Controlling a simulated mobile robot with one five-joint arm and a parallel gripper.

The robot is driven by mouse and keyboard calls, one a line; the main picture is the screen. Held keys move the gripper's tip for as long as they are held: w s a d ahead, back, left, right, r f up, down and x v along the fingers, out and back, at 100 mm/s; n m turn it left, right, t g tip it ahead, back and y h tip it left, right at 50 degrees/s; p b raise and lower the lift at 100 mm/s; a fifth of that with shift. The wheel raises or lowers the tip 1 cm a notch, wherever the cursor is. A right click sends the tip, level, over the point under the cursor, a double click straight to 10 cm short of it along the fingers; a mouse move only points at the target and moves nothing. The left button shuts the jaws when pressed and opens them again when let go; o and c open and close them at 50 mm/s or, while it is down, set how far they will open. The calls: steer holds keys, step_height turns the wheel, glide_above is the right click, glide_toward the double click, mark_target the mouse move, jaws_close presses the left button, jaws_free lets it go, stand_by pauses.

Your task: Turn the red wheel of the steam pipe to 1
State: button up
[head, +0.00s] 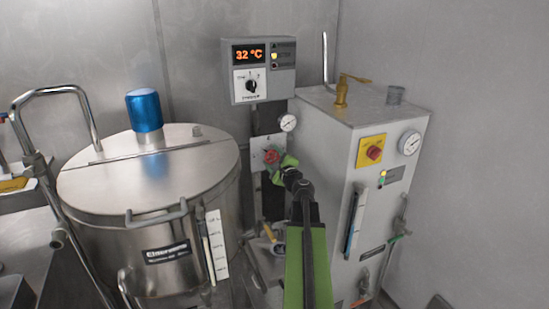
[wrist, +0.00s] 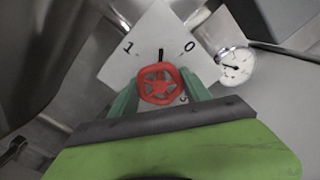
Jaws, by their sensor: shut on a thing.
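The red wheel (wrist: 159,86) is a small handwheel with a star-shaped hub, in front of a white plate (wrist: 124,64). In the wrist view the plate shows a "1" at its upper left and a "0" at its upper right. A black mark above the wheel points up, between the two numbers. My gripper (wrist: 160,95) is shut on the wheel, one green finger at each side of its rim. In the head view the red wheel (head: 271,156) shows beyond my gripper (head: 279,163), which partly hides it. The steam pipe behind the plate is mostly hidden.
A round gauge (wrist: 235,65) sits right of the plate. A steel kettle (head: 150,180) with a blue motor stands left, and a white boiler cabinet (head: 345,140) stands close on the right. A control box (head: 258,70) reading 32 °C is above. Room around the wheel is narrow.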

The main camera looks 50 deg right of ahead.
steer(key=n, duration=0.4)
steer(key=shift+s+n, duration=0.1)
steer(key=shift+n, duration=2.5)
steer(key=o, duration=1.4)
steer(key=shift+a, duration=0.1)
